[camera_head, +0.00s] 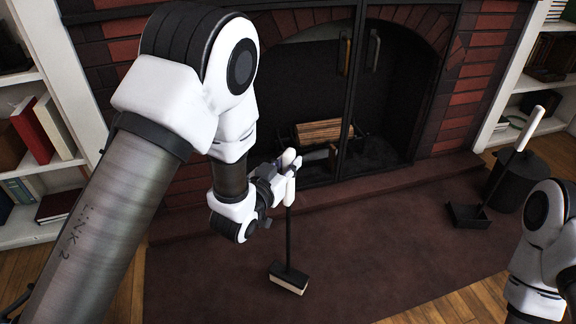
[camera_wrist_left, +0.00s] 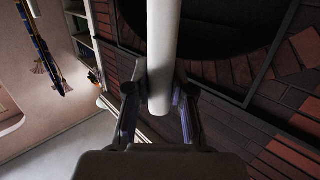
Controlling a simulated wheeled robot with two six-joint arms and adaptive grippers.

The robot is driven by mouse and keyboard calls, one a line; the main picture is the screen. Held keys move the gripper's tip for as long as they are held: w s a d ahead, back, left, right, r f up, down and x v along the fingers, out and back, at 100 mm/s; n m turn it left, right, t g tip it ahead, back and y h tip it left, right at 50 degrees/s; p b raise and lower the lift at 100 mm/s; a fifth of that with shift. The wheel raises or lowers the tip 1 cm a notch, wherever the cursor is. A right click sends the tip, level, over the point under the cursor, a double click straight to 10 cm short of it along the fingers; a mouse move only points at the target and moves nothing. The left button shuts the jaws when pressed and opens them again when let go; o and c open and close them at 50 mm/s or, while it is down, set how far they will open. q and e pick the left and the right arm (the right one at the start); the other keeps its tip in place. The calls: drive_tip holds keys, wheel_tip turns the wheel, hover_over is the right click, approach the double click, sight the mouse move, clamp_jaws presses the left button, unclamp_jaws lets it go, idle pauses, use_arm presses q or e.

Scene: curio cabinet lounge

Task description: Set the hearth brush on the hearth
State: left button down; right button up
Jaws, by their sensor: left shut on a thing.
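The hearth brush has a white handle, a thin black shaft and a dark head with pale bristles (camera_head: 289,279), and is upright. My left gripper (camera_head: 285,172) is shut on its white handle, which also runs between the fingers (camera_wrist_left: 160,95) in the left wrist view. The brush head appears over the dark red-brown hearth slab (camera_head: 400,235) in front of the fireplace. I cannot tell whether the bristles touch it. My right arm shows at the lower right, but its gripper is out of frame.
A black dustpan (camera_head: 468,215) with a white handle stands at the right beside a dark bucket (camera_head: 514,180). The glass-fronted brick fireplace (camera_head: 330,80) holds logs. Bookshelves (camera_head: 40,120) flank it. The slab between brush and dustpan is clear.

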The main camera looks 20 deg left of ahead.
use_arm(q)
drive_tip(key=shift+w+f, duration=0.2)
drive_tip(key=shift+f, duration=0.25)
drive_tip(key=shift+s+r, duration=0.2)
drive_tip(key=shift+r, duration=0.1)
drive_tip(key=shift+f, duration=0.15)
drive_tip(key=c, duration=1.2)
unclamp_jaws()
drive_tip(key=shift+f, duration=0.1)
drive_tip(key=shift+o, duration=0.9)
use_arm(e)
drive_tip(key=shift+w+f, duration=0.2)
drive_tip(key=shift+f, duration=0.1)
use_arm(q)
drive_tip(key=shift+s+r+p, duration=0.15)
drive_tip(key=shift+r+p, duration=0.05)
drive_tip(key=shift+p, duration=0.1)
drive_tip(key=p+v, duration=0.8)
drive_tip(key=v, duration=0.3)
drive_tip(key=shift+s, duration=0.35)
use_arm(e)
wheel_tip(320, 180, up, 9)
drive_tip(key=shift+f, duration=0.15)
